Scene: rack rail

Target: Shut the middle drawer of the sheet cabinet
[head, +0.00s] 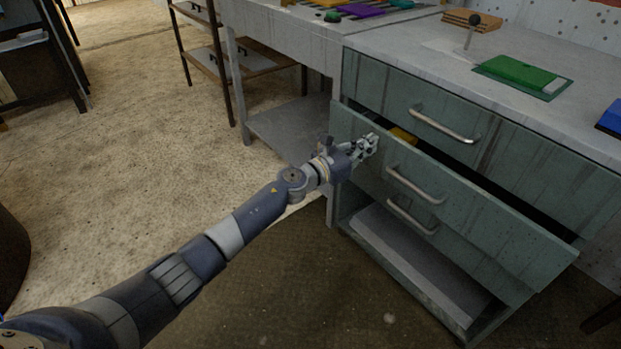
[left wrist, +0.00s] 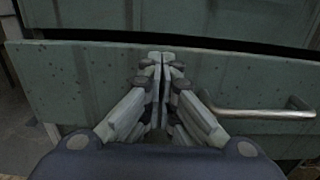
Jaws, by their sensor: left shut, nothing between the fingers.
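The sheet cabinet (head: 356,80) is grey-green with metal bar handles and stands at the right of the head view. My left gripper (head: 372,143) is shut and empty at the left part of the middle drawer's front, near the top edge. In the left wrist view the fingertips (left wrist: 161,58) are at the drawer front (left wrist: 95,85), left of its handle (left wrist: 262,114); I cannot tell whether they touch. My right gripper is not in view.
The top drawer (head: 395,95) looks shut. Below the middle drawer is an open space with a grey panel (head: 420,262) and another handle (head: 411,217). A workbench (head: 290,40) stands left of the cabinet.

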